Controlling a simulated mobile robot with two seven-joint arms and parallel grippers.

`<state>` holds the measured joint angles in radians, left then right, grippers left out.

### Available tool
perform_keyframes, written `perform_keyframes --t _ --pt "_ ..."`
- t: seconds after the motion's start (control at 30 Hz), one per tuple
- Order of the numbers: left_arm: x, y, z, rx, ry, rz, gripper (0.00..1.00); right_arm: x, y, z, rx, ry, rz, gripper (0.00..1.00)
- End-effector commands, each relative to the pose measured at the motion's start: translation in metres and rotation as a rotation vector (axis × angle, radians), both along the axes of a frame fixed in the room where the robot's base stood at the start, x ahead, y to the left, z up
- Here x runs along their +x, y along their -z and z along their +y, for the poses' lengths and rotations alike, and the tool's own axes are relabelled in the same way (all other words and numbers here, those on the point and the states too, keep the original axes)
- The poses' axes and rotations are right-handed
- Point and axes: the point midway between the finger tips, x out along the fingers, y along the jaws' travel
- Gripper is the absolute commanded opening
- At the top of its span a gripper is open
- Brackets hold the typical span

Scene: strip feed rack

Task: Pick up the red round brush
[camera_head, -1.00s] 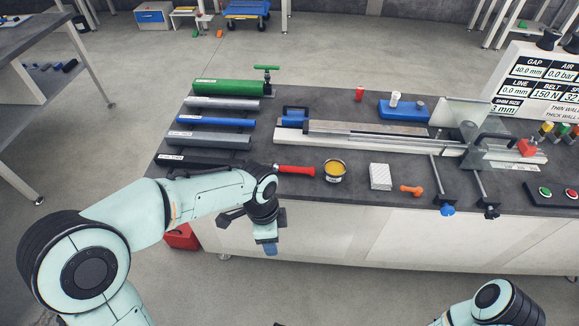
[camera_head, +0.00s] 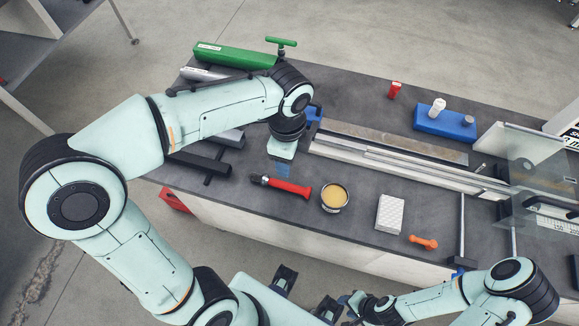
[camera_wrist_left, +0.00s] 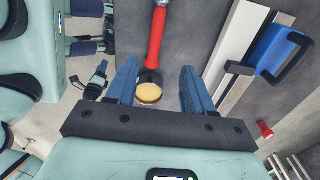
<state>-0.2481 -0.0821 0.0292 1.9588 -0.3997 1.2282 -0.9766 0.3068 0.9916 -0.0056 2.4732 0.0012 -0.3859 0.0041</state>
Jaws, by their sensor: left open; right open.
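The red round brush (camera_head: 285,186) lies on the dark bench top, its red handle pointing right toward an open tin (camera_head: 334,197) of yellowish paste. Its dark head end is at the left. My left gripper (camera_head: 283,168) is above the bench just behind the brush, mostly hidden by its wrist. In the left wrist view its blue fingers (camera_wrist_left: 159,67) are apart and empty. The red handle (camera_wrist_left: 156,38) and the tin (camera_wrist_left: 148,93) show between and beyond them; the brush head is out of that view. My right gripper (camera_head: 353,300) is low, in front of the bench, small and partly hidden.
A white block (camera_head: 390,214) and an orange dumbbell-shaped piece (camera_head: 423,242) lie right of the tin. A long metal rail (camera_head: 400,163) runs behind. A blue block (camera_head: 443,122) stands at the back.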

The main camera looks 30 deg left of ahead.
Motion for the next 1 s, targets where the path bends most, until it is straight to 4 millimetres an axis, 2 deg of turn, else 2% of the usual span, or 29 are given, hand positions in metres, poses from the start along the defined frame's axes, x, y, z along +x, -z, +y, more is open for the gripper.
perform_keyframes --t 0.3,0.57,0.83,1.0 --pt "-0.002 0.061 0.000 0.001 0.000 0.007 0.52 -0.006 0.012 0.000 0.000 0.001 0.008 0.43" --pt "-0.001 0.081 -0.001 0.000 0.000 0.004 0.52 -0.007 0.014 0.000 -0.001 0.000 0.008 0.43" --pt "-0.003 0.120 -0.005 0.001 0.000 0.005 0.52 -0.009 0.019 0.000 0.000 0.001 0.010 0.43" --pt "-0.002 0.129 -0.005 -0.001 -0.001 0.003 0.52 -0.009 0.020 0.000 0.000 0.001 0.010 0.43"
